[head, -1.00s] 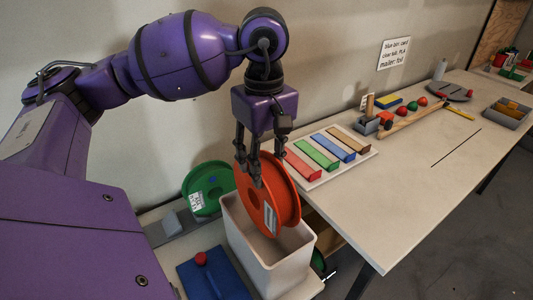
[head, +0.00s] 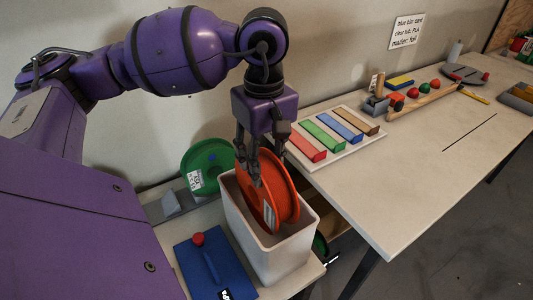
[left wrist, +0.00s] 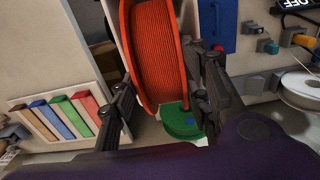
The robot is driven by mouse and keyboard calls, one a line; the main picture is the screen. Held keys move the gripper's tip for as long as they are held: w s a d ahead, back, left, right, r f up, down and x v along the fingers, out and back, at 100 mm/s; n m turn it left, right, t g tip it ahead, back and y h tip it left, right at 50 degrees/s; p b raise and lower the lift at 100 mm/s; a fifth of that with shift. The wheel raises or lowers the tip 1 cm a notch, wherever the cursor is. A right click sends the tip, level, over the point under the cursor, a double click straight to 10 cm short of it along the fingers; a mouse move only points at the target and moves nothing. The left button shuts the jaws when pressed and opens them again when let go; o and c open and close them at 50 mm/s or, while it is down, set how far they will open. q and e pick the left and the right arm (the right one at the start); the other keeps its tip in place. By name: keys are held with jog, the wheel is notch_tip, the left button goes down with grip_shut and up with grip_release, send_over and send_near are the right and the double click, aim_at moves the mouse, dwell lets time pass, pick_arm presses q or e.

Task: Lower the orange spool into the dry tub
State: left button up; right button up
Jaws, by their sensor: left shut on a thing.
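The orange spool (head: 279,192) stands upright, its lower part inside the white open-topped tub (head: 268,258) and its upper part above the rim. My left gripper (head: 256,172) comes down from above and is shut on the spool near its top. In the left wrist view the orange spool (left wrist: 155,50) sits between the two dark fingers of my left gripper (left wrist: 160,100). The tub's floor is hidden, so I cannot tell whether the spool touches it. My right gripper is not in view.
A green spool (head: 200,158) with a label leans by the wall left of the tub. A blue case (head: 208,272) with a red knob lies in front of it. A bench (head: 405,175) to the right holds a board with coloured bars (head: 318,152).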

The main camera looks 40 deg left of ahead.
pick_arm(q)
jog(key=shift+f+b, duration=0.45)
jog(key=shift+f, duration=0.5)
jog(key=shift+f+b, duration=1.1)
jog(key=shift+f, duration=0.7)
jog(key=shift+f+b, duration=1.55)
jog(key=shift+f, duration=0.6)
jog(key=shift+f+b, duration=1)
jog(key=shift+f, duration=0.2)
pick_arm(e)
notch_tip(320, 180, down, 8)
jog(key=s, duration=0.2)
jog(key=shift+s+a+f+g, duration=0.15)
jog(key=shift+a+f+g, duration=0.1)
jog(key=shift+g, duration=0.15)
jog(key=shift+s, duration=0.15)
pick_arm(q)
jog(key=o, duration=1.1)
jog(key=shift+o, duration=0.6)
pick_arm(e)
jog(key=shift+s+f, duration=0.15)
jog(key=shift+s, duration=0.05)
